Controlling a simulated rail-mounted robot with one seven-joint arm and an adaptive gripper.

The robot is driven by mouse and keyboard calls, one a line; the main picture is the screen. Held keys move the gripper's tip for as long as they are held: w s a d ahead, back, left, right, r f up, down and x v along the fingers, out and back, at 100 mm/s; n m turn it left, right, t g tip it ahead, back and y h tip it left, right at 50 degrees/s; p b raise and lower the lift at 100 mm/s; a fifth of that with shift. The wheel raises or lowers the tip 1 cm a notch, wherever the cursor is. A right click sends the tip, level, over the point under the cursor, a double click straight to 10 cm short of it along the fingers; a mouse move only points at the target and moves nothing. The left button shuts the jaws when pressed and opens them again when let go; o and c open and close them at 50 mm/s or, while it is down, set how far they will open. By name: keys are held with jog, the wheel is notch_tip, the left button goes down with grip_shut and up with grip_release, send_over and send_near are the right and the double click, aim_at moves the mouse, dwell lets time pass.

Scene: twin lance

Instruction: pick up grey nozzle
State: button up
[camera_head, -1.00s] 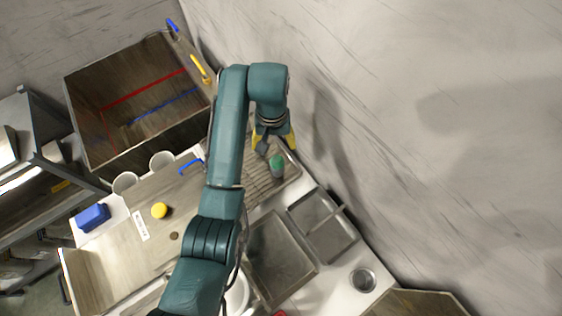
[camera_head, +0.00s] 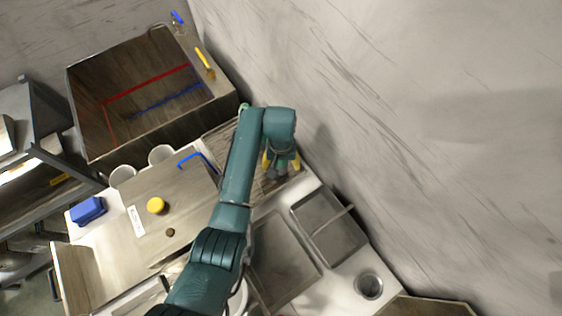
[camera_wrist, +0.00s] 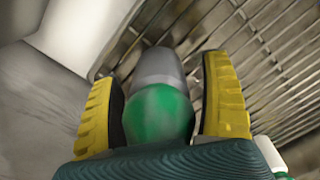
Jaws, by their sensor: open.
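The grey nozzle (camera_wrist: 159,66) shows in the wrist view as a smooth grey cylinder with a rounded green end (camera_wrist: 158,115) nearest the camera. It lies between the two yellow fingers of my gripper (camera_wrist: 165,105). The fingers are open, with a narrow gap visible on the right side; contact on the left is hard to tell. In the head view my gripper (camera_head: 281,164) is over the slatted rack, and the arm and fingers mostly hide the nozzle there.
A slatted rack (camera_wrist: 245,50) lies under the nozzle. A wall stands close to the right of the gripper. A white-and-green item (camera_wrist: 270,155) is beside the gripper.

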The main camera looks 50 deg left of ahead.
jog(key=c, duration=1.4)
